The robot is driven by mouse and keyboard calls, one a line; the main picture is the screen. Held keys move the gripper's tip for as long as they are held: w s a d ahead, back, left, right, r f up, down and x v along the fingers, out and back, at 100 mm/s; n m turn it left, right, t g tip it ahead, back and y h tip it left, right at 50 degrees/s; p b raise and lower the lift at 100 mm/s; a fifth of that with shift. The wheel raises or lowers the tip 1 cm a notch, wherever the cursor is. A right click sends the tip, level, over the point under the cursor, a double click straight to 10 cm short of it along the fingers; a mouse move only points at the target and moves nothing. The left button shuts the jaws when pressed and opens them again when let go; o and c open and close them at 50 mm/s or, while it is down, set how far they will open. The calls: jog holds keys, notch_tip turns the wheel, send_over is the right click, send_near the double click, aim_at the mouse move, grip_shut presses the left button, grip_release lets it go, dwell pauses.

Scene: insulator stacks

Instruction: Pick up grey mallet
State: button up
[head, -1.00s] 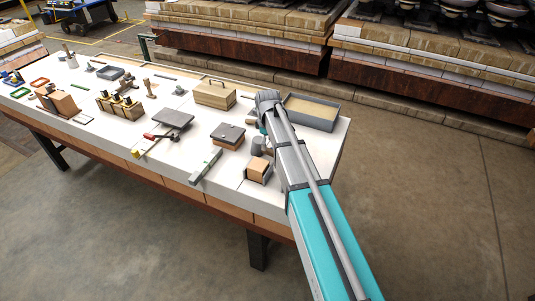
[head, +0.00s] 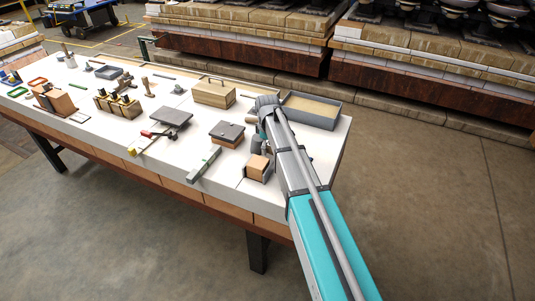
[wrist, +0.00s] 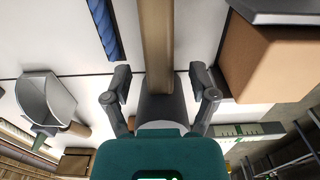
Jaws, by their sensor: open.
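In the wrist view the grey mallet shows as a long wooden handle (wrist: 156,45) and a dark grey rounded head (wrist: 160,108). The handle runs from the top edge down to the head. My gripper (wrist: 160,82) is open, one finger on each side of the mallet near where handle and head meet. Gaps show between the fingers and the handle. The lower part of the head is hidden by my gripper's teal body. In the head view my arm hides most of the gripper, and I cannot make out the mallet clearly.
A brown block under a grey plate (wrist: 276,62) stands close right of the mallet. A grey scoop-like cup (wrist: 47,98) and a blue twisted piece (wrist: 103,30) lie to the left. In the head view a grey tray (head: 323,120) stands beyond my wrist, and a wooden box (head: 213,95) left of it.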

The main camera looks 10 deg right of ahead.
jog(key=shift+f+b, duration=0.35)
jog(key=shift+f, duration=0.25)
grip_shut()
dwell(0.4)
